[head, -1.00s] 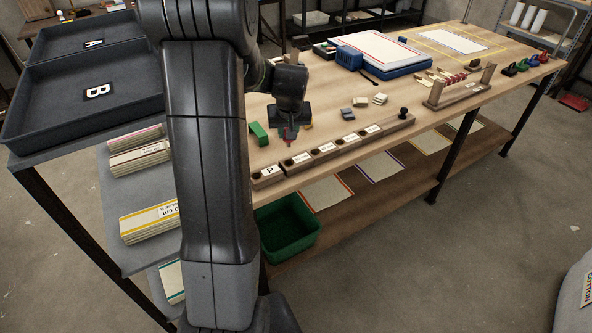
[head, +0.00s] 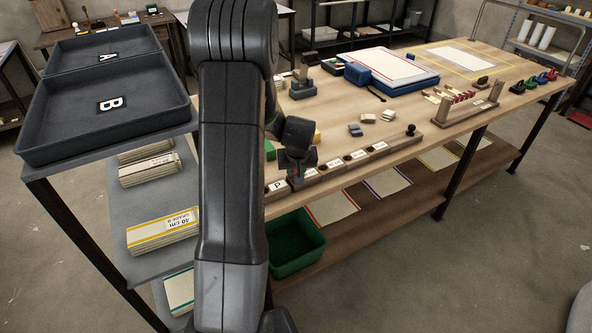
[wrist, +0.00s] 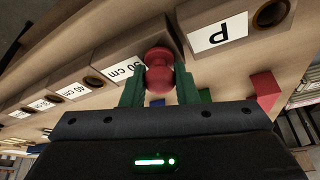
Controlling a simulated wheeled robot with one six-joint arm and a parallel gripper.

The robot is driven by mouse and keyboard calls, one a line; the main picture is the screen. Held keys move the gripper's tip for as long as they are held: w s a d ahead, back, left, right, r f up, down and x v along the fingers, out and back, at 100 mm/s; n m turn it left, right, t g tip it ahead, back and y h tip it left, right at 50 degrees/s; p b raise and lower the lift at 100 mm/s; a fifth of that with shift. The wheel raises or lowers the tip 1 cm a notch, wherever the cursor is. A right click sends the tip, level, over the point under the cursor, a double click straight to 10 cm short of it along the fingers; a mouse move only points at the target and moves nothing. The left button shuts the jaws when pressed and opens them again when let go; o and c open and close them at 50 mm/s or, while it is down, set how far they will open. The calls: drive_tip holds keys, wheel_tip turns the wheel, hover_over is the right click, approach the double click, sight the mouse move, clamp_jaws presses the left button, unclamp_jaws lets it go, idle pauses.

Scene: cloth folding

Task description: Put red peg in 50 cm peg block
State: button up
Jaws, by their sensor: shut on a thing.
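My gripper (head: 294,170) is at the near edge of the table, over the left part of the row of wooden peg blocks. In the wrist view its green fingers (wrist: 160,88) are shut on the red peg (wrist: 159,68), whose round head shows between them. The 50 cm peg block (wrist: 138,48) lies right behind the peg in that view, next to the P block (wrist: 215,25). The 50 cm block's hole is hidden by the peg and fingers. I cannot tell whether the peg's lower end is in the hole or above it.
Other labelled blocks, such as 40 cm (wrist: 72,92), continue the row. A dark peg (head: 411,130) stands at its right end. A green bin (head: 296,250) is below the table edge. The tabletop behind the row is partly clear.

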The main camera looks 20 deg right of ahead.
drive_tip(key=o, duration=1)
drive_tip(key=shift+f, duration=0.1)
drive_tip(key=shift+s+r, duration=0.15)
drive_tip(key=shift+r, duration=0.5)
drive_tip(key=v, duration=1.1)
drive_tip(key=shift+s+a, duration=0.1)
